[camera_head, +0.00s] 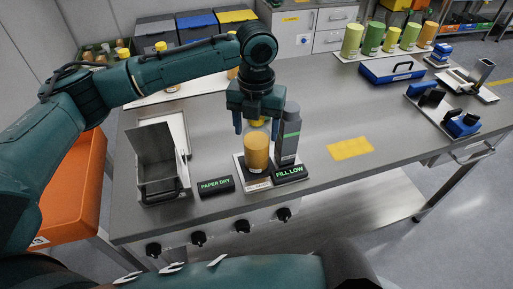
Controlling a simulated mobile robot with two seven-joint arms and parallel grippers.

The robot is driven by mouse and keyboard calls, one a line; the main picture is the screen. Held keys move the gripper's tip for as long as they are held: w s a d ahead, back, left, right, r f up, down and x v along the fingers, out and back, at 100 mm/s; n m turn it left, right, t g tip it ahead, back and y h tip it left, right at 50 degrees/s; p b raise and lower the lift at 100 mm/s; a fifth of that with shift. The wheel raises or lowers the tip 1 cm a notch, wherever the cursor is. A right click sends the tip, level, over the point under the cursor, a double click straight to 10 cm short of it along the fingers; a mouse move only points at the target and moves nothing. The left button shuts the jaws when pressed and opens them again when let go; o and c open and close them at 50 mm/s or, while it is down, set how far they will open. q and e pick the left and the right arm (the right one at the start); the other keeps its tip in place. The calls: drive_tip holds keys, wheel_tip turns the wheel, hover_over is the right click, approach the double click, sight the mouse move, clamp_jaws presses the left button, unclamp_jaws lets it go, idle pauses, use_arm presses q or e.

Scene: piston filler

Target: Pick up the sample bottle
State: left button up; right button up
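The sample bottle (257,152), a clear container with orange-brown contents, stands upright on a small white plate (239,164) near the table's front edge. My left gripper (257,128) points down directly above it. Its two fingers are spread, one on each side of the bottle's top, and the bottle seems to stand on the plate still. The gripper hides part of the bottle's upper end. My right gripper is not in view.
A grey post (290,135) with a "FILL LOW" display (290,173) stands close to the bottle's right. A "PAPER DRY" display (215,186) and an open metal box (155,165) are to the left. A yellow mat (350,148) lies right, with clear table around it.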

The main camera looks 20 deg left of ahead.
use_arm(q)
drive_tip(key=shift+r, duration=0.15)
clamp_jaws()
idle(0.4)
